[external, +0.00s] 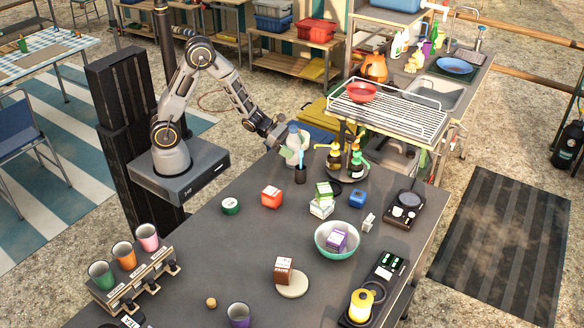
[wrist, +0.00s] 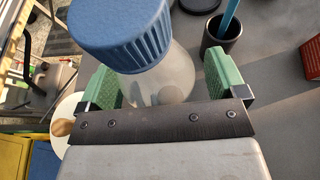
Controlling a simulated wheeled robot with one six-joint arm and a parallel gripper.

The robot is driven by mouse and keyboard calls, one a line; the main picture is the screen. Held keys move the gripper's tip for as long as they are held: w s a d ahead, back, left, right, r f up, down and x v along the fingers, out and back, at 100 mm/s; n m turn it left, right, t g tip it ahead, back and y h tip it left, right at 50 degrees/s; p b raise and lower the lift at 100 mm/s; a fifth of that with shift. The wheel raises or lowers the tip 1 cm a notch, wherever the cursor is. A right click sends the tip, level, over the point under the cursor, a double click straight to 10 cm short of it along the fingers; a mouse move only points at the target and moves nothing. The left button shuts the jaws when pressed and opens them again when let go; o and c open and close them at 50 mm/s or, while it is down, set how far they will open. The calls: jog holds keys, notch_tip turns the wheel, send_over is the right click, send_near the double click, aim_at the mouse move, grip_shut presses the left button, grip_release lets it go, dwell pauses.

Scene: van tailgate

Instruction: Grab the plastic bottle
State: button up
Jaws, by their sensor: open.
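The plastic bottle (external: 294,138) stands upright near the far left edge of the dark table in the external view. It is pale and translucent. In the wrist view its ribbed blue cap (wrist: 120,30) and clear shoulder (wrist: 165,78) show close up. My gripper (external: 283,143) is beside the bottle, reaching in from the left. In the wrist view the green-padded jaws of my gripper (wrist: 161,82) are apart, with the bottle's body between them. I see room between the right pad and the bottle. The bottle's lower part is hidden behind the gripper in the wrist view.
A dark cup (external: 300,175) with a blue brush stands close to the bottle, also in the wrist view (wrist: 222,45). Pump bottles on a tray (external: 347,170) stand to the right. A red box (external: 271,197) and a green tin (external: 231,206) lie nearer the front.

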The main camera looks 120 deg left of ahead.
jog(key=shift+c, duration=0.4)
jog(key=c, duration=0.9)
